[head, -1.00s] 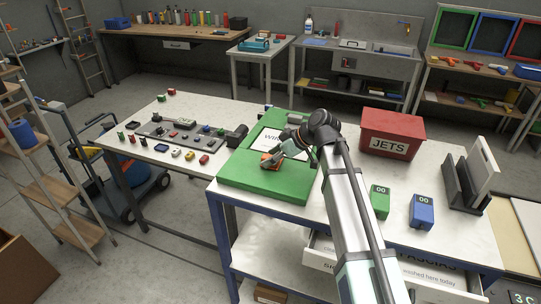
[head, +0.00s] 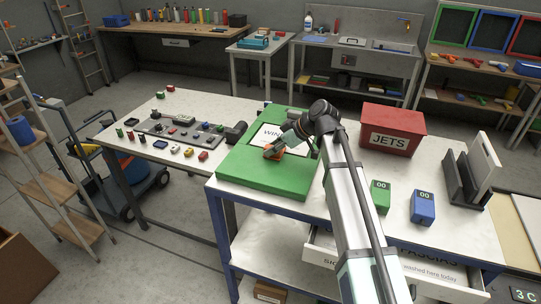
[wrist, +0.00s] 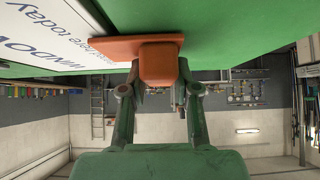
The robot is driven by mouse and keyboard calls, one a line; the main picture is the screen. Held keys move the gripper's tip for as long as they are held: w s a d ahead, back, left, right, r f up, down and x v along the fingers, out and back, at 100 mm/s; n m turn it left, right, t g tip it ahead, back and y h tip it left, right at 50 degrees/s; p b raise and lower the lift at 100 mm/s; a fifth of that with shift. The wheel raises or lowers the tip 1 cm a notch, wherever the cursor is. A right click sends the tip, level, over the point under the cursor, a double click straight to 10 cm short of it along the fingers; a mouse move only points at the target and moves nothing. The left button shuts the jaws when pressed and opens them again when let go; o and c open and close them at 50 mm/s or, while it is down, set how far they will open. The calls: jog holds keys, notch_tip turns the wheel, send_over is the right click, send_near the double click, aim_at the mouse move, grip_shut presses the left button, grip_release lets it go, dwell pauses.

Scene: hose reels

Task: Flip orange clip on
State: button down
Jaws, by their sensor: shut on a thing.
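The orange clip (head: 280,154) is on the green case (head: 258,180), beside its white label. In the wrist view the clip (wrist: 158,64) shows as a flat orange plate against the green surface with a block standing out from it. My gripper (head: 273,150) is at the clip, and its two fingers (wrist: 159,92) are shut on the block from either side. In the head view the gripper and arm partly hide the clip. The exact angle of the clip's moving part cannot be told.
A red JETS bin (head: 393,132) stands to the right of my arm. A green block (head: 380,198) and a blue block (head: 422,208) marked 00 stand on the table nearer me. Several small parts lie on the left table (head: 165,107).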

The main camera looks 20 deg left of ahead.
jog(key=shift+w, duration=0.25)
jog(key=c, duration=0.8)
grip_release()
jog(key=shift+w, duration=0.15)
jog(key=shift+c, duration=0.2)
jog(key=v, duration=1.2)
